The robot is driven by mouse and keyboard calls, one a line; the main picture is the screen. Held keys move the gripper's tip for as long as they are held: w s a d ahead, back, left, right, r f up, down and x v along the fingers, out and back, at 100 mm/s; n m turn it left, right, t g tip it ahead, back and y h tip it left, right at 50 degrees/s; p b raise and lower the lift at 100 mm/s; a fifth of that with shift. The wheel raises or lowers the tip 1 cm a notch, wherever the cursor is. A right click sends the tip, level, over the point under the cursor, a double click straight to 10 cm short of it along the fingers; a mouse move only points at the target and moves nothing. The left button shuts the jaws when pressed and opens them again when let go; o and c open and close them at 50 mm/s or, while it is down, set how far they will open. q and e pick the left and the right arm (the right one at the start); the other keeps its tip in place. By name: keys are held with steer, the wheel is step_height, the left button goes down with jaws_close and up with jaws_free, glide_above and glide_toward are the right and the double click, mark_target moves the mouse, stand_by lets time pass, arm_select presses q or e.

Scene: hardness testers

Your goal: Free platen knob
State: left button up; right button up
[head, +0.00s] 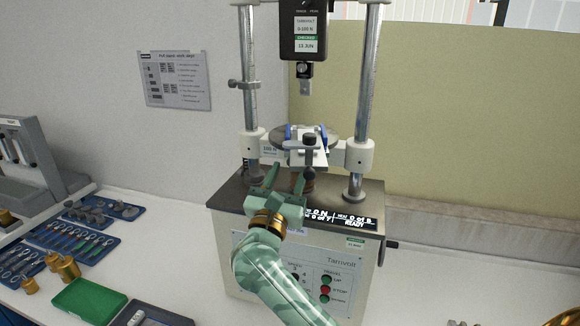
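The test stand (225,200) has a round grey platen (283,137) between its two posts, with blue pieces and a white block (309,157) on it. A dark knob (310,141) on a short stem stands at the front of the platen, seemingly upright. One green arm comes in from the bottom, right of centre; I take it as my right arm. Its gripper (285,179) is open, with fingers apart, in front of and below the platen, left of the knob. I see nothing between the fingers. A brownish part under the platen is partly hidden by the gripper. My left gripper is not in view.
Blue trays (85,245) with tools, brass weights (66,268) and a green tray (90,301) lie on the bench at left. A grey rack (40,150) stands behind them. The stand's posts (364,100) flank the platen, and a force gauge (304,30) hangs above.

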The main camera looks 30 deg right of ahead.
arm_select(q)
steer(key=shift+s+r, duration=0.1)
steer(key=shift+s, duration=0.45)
arm_select(e)
steer(key=shift+x, duration=0.75)
jaws_close()
steer(key=shift+n+t+y+p, duration=0.5)
steer(key=shift+n+t+p, duration=0.1)
steer(key=shift+n+p, duration=0.55)
jaws_free()
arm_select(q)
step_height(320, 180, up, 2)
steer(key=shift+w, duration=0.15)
